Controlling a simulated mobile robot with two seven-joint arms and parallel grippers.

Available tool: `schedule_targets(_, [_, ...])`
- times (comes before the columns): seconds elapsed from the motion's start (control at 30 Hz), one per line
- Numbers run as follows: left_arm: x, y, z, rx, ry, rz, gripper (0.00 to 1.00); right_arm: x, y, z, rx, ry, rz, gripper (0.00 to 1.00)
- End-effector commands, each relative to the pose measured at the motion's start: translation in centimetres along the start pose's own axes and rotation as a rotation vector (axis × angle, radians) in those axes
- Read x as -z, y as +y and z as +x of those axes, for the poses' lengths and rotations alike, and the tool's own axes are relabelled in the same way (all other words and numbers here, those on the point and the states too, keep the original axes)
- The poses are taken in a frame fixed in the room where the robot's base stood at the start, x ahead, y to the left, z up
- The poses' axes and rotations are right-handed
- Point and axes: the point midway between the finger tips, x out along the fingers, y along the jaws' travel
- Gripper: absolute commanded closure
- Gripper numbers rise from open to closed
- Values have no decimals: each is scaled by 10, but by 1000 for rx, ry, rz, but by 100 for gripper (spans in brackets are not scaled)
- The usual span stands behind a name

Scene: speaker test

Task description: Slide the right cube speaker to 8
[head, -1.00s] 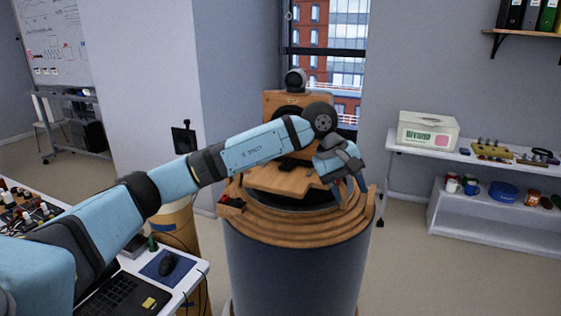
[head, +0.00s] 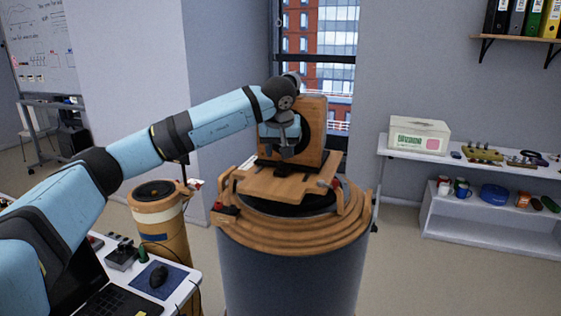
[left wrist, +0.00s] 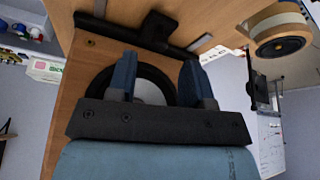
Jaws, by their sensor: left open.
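A wooden cube speaker (head: 311,112) with a black round cone stands upright on a wooden platform (head: 283,184) on top of a large dark drum. The speaker face also fills much of the left wrist view (left wrist: 66,115), with a black bar (left wrist: 140,34) along its foot. My left gripper (head: 287,151) is in front of the speaker face. In the left wrist view its two blue fingers (left wrist: 160,80) are apart, with the cone behind them and nothing between them. I cannot tell whether they touch the speaker. A pale strip (head: 247,162) lies at the platform's left edge; no numbers are readable. My right gripper is out of view.
A smaller wooden drum (head: 158,218) with a black cone on top stands to the left. A desk with a laptop (head: 118,296) and mouse (head: 158,276) is at lower left. A shelf unit (head: 470,220) stands at right. A window is behind the speaker.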

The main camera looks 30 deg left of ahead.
Motion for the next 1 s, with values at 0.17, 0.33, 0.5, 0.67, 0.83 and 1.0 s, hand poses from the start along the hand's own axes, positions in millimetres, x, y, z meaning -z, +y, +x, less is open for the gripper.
schedule_targets(0.17, [-1, 0, 30, 1, -3, 1, 53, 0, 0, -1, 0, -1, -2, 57])
schedule_targets(0.33, [0, 0, 44, 0, -2, 1, 53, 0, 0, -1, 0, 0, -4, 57])
schedule_targets(0.5, [0, 0, 47, -1, -1, 1, 53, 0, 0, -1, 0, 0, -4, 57])
schedule_targets(0.67, [0, 0, 47, -1, -1, 1, 53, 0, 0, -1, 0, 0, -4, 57])
schedule_targets(0.83, [0, 0, 47, -1, -1, 1, 92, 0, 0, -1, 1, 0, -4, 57])
schedule_targets(1.0, [0, 0, 47, -1, -1, 0, 100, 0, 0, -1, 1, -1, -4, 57])
